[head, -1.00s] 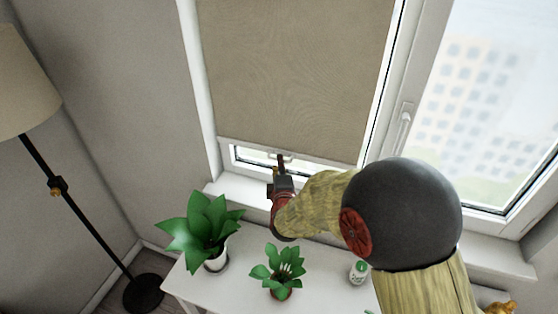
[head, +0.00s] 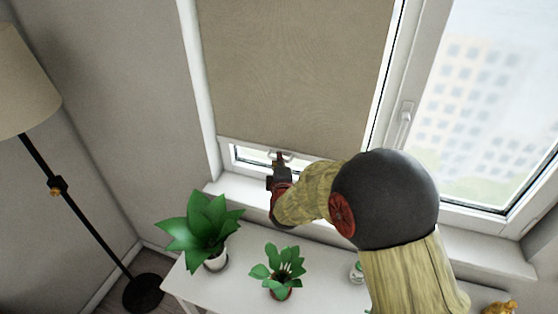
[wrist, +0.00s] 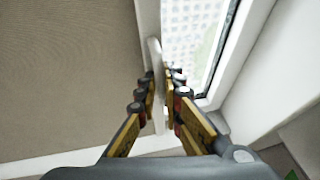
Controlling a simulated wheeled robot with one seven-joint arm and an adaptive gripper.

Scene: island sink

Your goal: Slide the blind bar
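A beige blind (head: 295,70) covers most of the left window. A white blind bar (head: 230,142) runs along its lower edge, with a small handle near its middle; it also shows in the wrist view (wrist: 147,20). My gripper (head: 279,158) is at this handle in the head view. In the wrist view, the handle (wrist: 157,88) stands between the two fingers of my gripper (wrist: 161,80). The fingers are close in on both sides and appear to clasp it. The contact faces are partly hidden, and my arm covers the bar's right end in the head view.
A white table (head: 228,278) stands below the sill with two potted plants (head: 205,230) (head: 279,268) and a small white container (head: 357,272). A floor lamp (head: 50,180) stands at left. The right window has a handle (head: 403,125).

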